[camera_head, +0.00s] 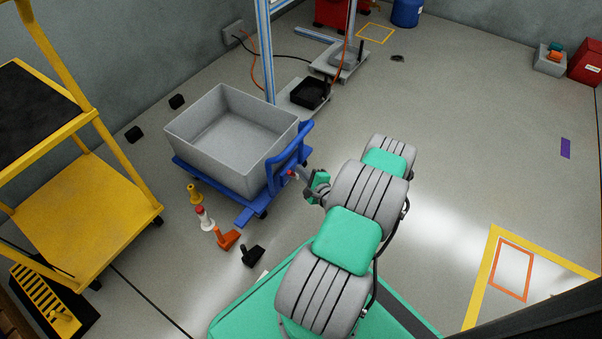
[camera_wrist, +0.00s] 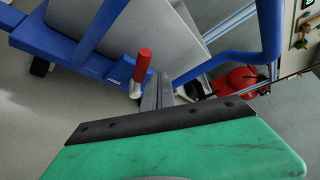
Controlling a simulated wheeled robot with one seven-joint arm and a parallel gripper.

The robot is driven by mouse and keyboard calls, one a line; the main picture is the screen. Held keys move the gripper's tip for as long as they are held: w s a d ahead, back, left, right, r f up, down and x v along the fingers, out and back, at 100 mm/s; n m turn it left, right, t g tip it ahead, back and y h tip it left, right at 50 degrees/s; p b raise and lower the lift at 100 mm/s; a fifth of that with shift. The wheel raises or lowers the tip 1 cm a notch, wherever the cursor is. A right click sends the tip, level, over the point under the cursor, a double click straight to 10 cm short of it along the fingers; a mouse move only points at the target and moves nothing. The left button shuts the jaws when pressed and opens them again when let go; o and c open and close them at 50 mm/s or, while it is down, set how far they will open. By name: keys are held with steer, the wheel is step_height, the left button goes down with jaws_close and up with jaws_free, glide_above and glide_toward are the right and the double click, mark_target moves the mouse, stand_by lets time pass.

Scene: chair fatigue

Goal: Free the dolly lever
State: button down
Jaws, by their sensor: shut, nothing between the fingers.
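The blue dolly (camera_head: 246,216) carries a grey bin (camera_head: 180,143) and has a raised blue handle (camera_head: 290,156). In the wrist view, a red-topped lever with a pale stem (camera_wrist: 142,66) stands by the dolly's blue frame (camera_wrist: 62,46), near a small "FREE" mark. The red tip also shows small in the head view (camera_head: 291,173). My gripper (camera_head: 301,176) is at the handle end of the dolly. In the wrist view its fingers (camera_wrist: 158,82) are together and empty, just right of the lever. I cannot tell whether they touch it. The lever's base is partly hidden.
A yellow step platform (camera_head: 90,210) stands at left. Small yellow, white-red, orange and black items (camera_head: 228,237) are on the floor in front of the dolly. A blue-grey upright post (camera_head: 265,50) stands behind. Floor at right is mostly clear.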

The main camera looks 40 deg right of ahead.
steer(key=s+f+p, duration=0.1)
steer(key=s+p, duration=0.1)
steer(key=s, duration=0.7)
steer(key=shift+s+d, duration=0.2)
steer(key=shift+d, duration=0.2)
steer(key=shift+f, duration=0.1)
